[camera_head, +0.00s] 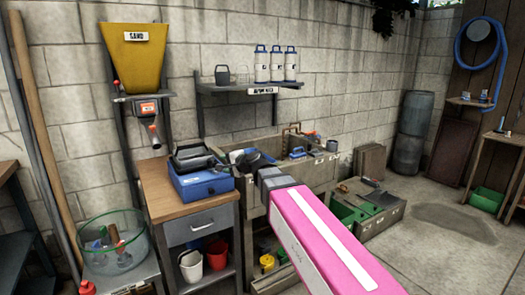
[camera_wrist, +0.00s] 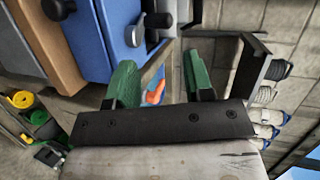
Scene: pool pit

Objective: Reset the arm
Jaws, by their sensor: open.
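My gripper (camera_wrist: 162,70) shows in the wrist view as two green fingers standing well apart on a black bracket. It is open, and no object is gripped between the fingers. A small orange and blue thing shows in the gap, seemingly in the background. In the head view my pink arm reaches up from the bottom right toward the sink area, and its far end hides the fingers' exact place.
A blue box (camera_head: 203,184) with dark trays on top sits on the wooden-topped cabinet (camera_head: 160,206). A wall shelf (camera_head: 222,88) holds white bottles. A yellow sand hopper (camera_head: 135,58) hangs at left above a glass bowl (camera_head: 112,243). Green bins (camera_head: 370,220) stand right of my arm. Floor at right is open.

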